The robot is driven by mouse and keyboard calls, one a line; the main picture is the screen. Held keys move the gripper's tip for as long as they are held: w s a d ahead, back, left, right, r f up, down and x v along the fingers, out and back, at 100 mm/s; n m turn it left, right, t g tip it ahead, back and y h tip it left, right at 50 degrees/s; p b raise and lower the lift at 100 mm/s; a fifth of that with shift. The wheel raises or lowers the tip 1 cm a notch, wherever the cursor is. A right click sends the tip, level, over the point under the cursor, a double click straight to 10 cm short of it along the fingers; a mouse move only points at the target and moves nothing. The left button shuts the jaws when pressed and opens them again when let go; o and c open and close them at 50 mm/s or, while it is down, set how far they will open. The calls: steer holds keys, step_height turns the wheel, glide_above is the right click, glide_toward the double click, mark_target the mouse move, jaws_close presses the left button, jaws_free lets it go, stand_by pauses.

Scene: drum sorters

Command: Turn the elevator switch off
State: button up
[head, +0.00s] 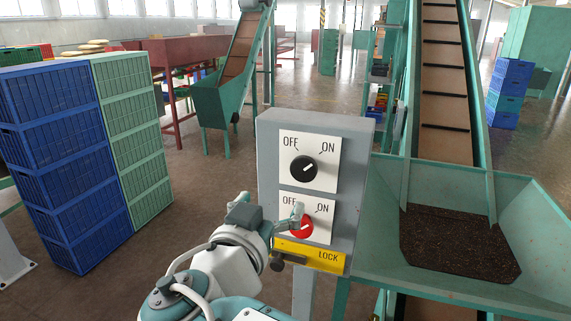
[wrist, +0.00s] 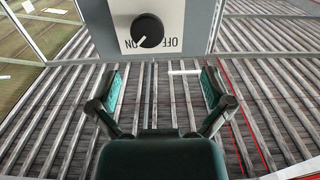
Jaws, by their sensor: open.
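A grey control box (head: 268,150) stands in front of me with two rotary switches, each labelled OFF at left and ON at right. The upper black knob (head: 303,169) has its white mark pointing up-right toward ON. The lower red knob (head: 302,228) is partly hidden by a finger, and its mark seems to point toward ON. Neither label names the elevator. My gripper (head: 293,232) is open in front of the lower switch; contact with the red knob cannot be told. The wrist view shows the black knob (wrist: 148,30) upside down beyond the spread, empty fingers (wrist: 160,82).
A yellow LOCK plate (head: 325,258) sits below the red switch. A green hopper (head: 525,215) with dark material and an inclined conveyor (head: 443,90) stands close at right.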

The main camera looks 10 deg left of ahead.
mark_target(302, 173)
steer(key=w+d, duration=0.2)
steer(key=w, duration=0.1)
steer(key=w+d, duration=0.1)
steer(key=w, duration=0.1)
steer(key=shift+w+d+r, duration=0.1)
steer(key=shift+d+r, duration=0.1)
steer(key=shift+d, duration=0.05)
steer(key=w, duration=0.1)
steer(key=w+a, duration=0.1)
steer(key=w, duration=0.1)
steer(key=w+a, duration=0.1)
steer(key=shift+w+f, duration=0.2)
steer(key=shift+w, duration=0.2)
steer(key=shift+w+d+r, duration=0.1)
steer(key=shift+w+d, duration=0.2)
steer(key=shift+d, duration=0.5)
steer(key=shift+a, duration=0.1)
steer(key=c, duration=0.9)
steer(key=shift+s+a, duration=0.1)
steer(key=shift+a, duration=0.1)
steer(key=shift+c, duration=1.2)
steer(key=shift+a, duration=0.15)
